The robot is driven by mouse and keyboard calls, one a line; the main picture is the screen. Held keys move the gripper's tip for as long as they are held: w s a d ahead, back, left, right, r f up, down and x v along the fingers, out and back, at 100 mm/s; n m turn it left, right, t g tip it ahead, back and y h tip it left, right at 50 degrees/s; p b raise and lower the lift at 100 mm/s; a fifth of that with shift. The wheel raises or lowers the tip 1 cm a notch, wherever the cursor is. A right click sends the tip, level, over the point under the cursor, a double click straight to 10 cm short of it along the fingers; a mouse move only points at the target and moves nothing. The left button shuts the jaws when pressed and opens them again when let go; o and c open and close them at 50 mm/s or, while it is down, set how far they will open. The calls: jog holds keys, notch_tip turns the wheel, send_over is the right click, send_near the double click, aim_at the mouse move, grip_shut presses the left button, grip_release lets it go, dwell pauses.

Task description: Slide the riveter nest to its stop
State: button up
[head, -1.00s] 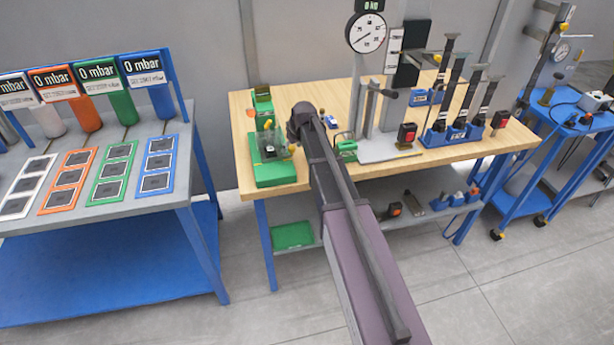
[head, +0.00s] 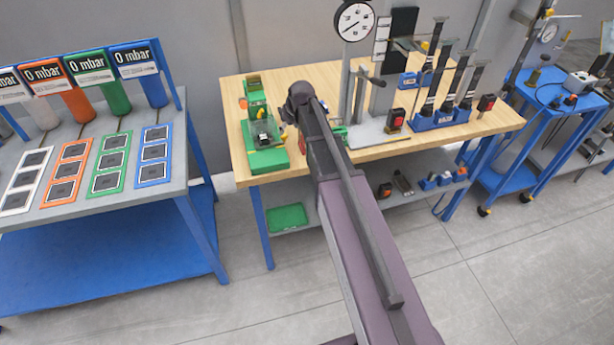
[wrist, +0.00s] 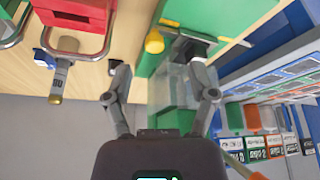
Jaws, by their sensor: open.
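The green riveter fixture (head: 268,160) stands on the left end of the wooden bench. A dark nest piece with a clear block (head: 264,133) sits on it. In the wrist view I see its green base (wrist: 185,25), a yellow knob (wrist: 154,43) and a translucent block (wrist: 172,88). My gripper (wrist: 158,70) is open, its two fingers spread, with the translucent block and knob showing between or beyond them. The right finger lies close to a dark part by the block; I cannot tell whether it touches. In the head view my arm hides most of the gripper.
The wooden bench (head: 330,165) also carries a press with a round dial (head: 354,22) and a blue rack (head: 440,120). A red block (wrist: 75,15) with metal handles shows in the wrist view. A grey table (head: 120,205) with coloured mats stands left across a gap.

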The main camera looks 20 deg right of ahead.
jog(key=p+v, duration=0.6)
jog(key=v, duration=0.1)
jog(key=s+a+f+m+g+b, duration=0.1)
jog(key=s+f+m+g+b, duration=0.1)
jog(key=s, duration=0.9)
jog(key=s+a+f+m+g+h+b, duration=0.1)
jog(key=s+f+m+b, duration=0.1)
jog(key=s, duration=1)
jog(key=shift+f+g+h, duration=0.3)
jog(key=shift+f+g, duration=0.1)
jog(key=shift+f, duration=0.4)
jog(key=shift+s, duration=0.1)
jog(key=shift+s+f+m, duration=0.1)
jog(key=shift+s+m, duration=0.2)
jog(key=shift+s, duration=0.35)
